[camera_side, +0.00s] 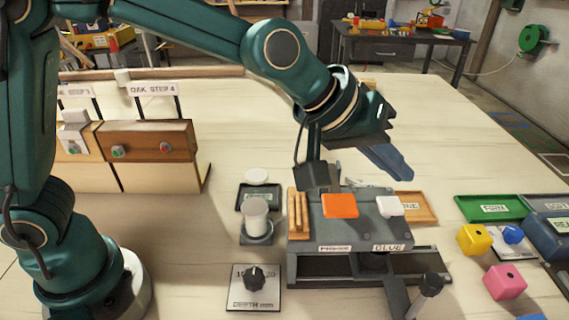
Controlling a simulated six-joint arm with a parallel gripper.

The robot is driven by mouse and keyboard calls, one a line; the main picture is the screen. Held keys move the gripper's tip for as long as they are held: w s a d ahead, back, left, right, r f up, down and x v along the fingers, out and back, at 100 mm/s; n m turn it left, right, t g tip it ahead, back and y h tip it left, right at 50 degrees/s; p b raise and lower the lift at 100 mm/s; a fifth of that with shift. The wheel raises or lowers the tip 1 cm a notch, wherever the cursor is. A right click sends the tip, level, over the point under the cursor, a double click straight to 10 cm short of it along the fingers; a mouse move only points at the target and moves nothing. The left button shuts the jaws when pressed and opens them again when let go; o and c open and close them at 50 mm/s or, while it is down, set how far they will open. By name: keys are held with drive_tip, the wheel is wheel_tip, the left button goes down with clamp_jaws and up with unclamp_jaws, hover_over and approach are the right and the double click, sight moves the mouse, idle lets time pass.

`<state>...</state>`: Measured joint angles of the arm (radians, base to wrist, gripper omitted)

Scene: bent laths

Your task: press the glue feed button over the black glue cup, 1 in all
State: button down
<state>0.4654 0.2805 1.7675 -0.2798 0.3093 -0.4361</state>
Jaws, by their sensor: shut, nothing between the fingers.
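The white button (389,206) sits at the right of the grey station's top, above a label reading GLUE. A small black cup (373,260) shows in shadow below that label, under the station's front edge; its inside is hidden. My gripper (404,174) is shut and empty. In the picture its fingertips are above the white button and a little to its right, apart from it. They point down and to the right.
An orange button (340,205) sits left of the white one, above another label. Trays and coloured cubes (474,239) lie right.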

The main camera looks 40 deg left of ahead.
sight(384, 206)
drive_tip(key=shift+d+f, duration=0.1)
drive_tip(key=shift+f, duration=1.3)
drive_tip(key=shift+f, duration=0.15)
idle(1.1)
drive_tip(key=shift+f, duration=0.25)
idle(0.8)
